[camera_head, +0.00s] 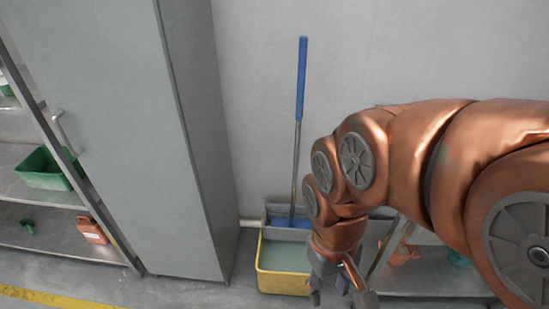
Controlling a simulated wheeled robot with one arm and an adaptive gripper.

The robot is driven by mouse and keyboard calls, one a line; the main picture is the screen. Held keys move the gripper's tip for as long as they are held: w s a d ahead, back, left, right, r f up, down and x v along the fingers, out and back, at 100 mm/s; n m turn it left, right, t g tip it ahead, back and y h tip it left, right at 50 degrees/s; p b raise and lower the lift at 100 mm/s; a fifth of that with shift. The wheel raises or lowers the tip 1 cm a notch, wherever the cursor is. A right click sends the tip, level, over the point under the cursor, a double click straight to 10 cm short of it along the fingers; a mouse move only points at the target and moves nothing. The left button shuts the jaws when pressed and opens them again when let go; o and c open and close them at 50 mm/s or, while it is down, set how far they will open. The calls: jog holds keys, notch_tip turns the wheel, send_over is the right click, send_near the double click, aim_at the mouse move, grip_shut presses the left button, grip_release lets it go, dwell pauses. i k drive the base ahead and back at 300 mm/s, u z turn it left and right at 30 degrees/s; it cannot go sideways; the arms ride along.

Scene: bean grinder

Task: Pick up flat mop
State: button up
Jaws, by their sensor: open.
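The flat mop (300,90) has a blue grip and a grey metal pole. It stands almost upright against the grey wall. Its lower end goes down to a blue part at the grey top section of a yellow bucket (285,282); the mop head is mostly hidden there. My gripper (335,297) is open and points down, in front of the bucket's right side and to the right of the mop pole. The gripper appears empty and apart from the mop. My arm covers the bucket's right edge.
A tall grey cabinet (120,130) stands close left of the mop. Left of it, shelves hold a green bin (45,168) and an orange container (91,230). A low metal shelf (430,283) with an orange item stands at right, partly behind my arm.

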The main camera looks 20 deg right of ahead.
aim_at(292, 222)
jog(key=z, duration=4.25)
jog(key=k, duration=2)
jog(key=u, duration=0.5)
